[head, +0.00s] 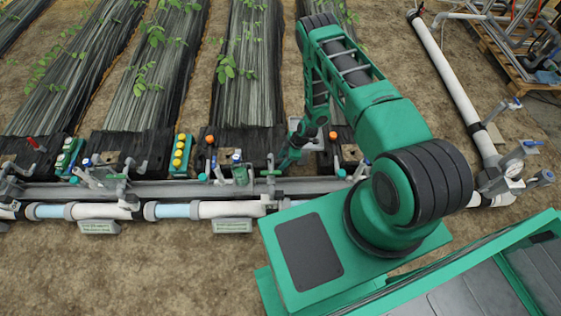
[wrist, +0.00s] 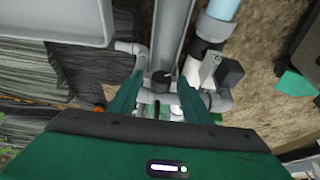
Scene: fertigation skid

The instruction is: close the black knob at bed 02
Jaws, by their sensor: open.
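In the wrist view, a small black knob (wrist: 161,79) shows between the two green fingers of my gripper (wrist: 158,92), in front of a grey rail. The gripper is open, with a finger on each side of the knob; I cannot tell whether either touches it. In the head view my gripper (head: 284,161) is low at the pipe rail, at the foot of a bed, and the knob is not clear there. I cannot read the bed labels, so I cannot confirm which one is 02.
The grey rail (head: 160,189) with white and blue pipes runs across the beds. A green block with yellow buttons (head: 180,154) stands left of my gripper. Orange-topped fittings (head: 210,140) are close by. A dark block on a grey fitting (wrist: 230,72) is right of the fingers.

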